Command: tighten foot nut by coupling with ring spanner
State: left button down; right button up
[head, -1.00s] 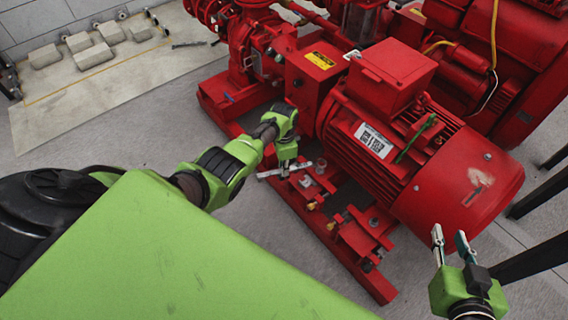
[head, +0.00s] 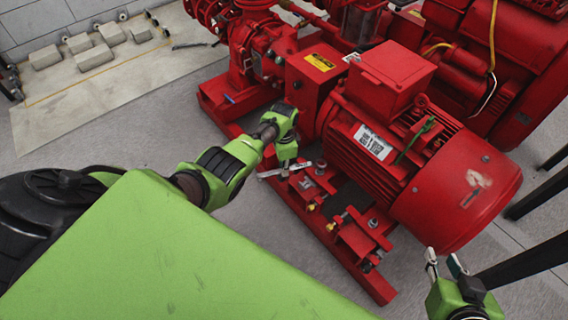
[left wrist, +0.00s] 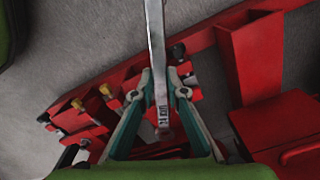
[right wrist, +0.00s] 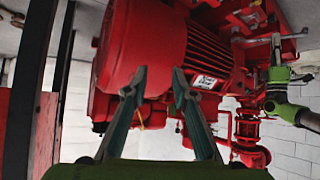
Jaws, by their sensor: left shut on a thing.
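The ring spanner (head: 284,170) is a flat silver bar lying across the edge of the red base rail by the motor foot. My left gripper (head: 286,166) is shut on it from above. In the left wrist view the spanner (left wrist: 157,60) runs up between the left gripper's fingers (left wrist: 160,100), with one end low between them. The foot nut and the spanner's ring are too small or hidden to tell whether they are engaged. The red motor (head: 400,150) stands beside it. My right gripper (head: 445,268) is open and empty near the motor's end; it also shows in the right wrist view (right wrist: 158,85).
Brass-coloured fittings (head: 311,207) and brackets sit along the red base rail (head: 372,280). Dark posts (head: 535,200) stand at the right. Several pale blocks (head: 93,55) lie on a board at the back left.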

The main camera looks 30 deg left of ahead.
pick_arm(q)
jog(key=shift+r, duration=0.3)
pick_arm(e)
jog(key=shift+s+d+f+g, duration=0.25)
jog(key=shift+s+f+g, duration=0.15)
jog(key=shift+s+f, duration=0.3)
jog(key=shift+s+d+f+g, duration=0.2)
jog(key=shift+s+f+g, duration=0.25)
jog(key=shift+s, duration=0.3)
jog(key=shift+w+r, duration=0.15)
